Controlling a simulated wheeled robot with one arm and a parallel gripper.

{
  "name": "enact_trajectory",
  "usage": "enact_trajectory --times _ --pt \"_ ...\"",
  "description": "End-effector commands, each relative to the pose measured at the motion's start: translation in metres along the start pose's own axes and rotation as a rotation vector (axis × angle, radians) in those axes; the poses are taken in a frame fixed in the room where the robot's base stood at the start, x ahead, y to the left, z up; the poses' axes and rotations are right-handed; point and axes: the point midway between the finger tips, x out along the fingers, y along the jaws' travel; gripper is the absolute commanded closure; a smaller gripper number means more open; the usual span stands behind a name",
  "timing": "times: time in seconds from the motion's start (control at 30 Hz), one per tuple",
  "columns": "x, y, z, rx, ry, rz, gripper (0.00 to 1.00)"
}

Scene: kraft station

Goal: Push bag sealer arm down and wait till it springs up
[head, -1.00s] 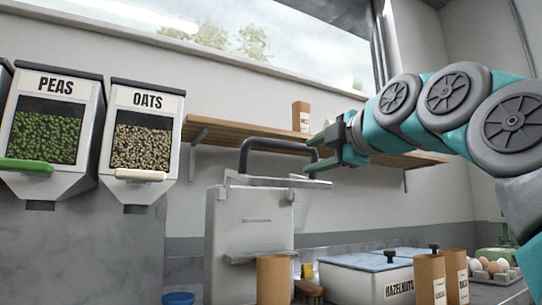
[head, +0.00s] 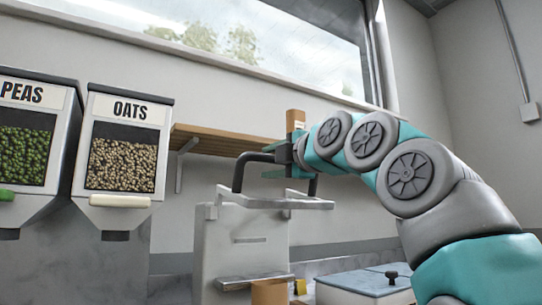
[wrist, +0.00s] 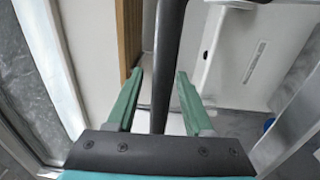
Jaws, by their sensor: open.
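The bag sealer (head: 235,245) is a pale grey upright machine in the lower middle of the head view. Its arm (head: 305,203) is a light frame at the top, raised, with a dark curved handle (head: 238,175) above it. My gripper (head: 270,161) is at the handle's top bar, its teal fingers above and below it. In the wrist view my gripper (wrist: 160,75) is open, and the dark handle (wrist: 168,45) runs between the two fingers with visible gaps on both sides. My gripper hides part of the handle in the head view.
A wooden shelf (head: 215,141) runs along the wall behind the handle, with a brown package (head: 295,120) on it. The peas dispenser (head: 28,140) and oats dispenser (head: 122,160) hang at left. A white lidded container (head: 365,285) stands at lower right.

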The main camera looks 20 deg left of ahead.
Motion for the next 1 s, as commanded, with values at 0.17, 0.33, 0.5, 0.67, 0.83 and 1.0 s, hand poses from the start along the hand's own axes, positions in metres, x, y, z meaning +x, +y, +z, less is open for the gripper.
enact_trajectory --times 0.17,0.33,0.5,0.67,0.83,1.0 --pt "0.001 -0.0006 0.0003 0.0 0.0 0.0 0.48" --pt "0.001 -0.0008 0.0004 0.001 0.0 0.0 0.61" --pt "0.0009 -0.0009 0.0005 0.001 0.0 -0.001 0.8" --pt "0.001 -0.001 0.0005 0.001 0.0 -0.001 0.98" --pt "0.0009 -0.001 0.0005 0.001 0.0 -0.001 1.0" --pt "0.0009 -0.001 0.0006 0.001 0.0 -0.001 1.0"
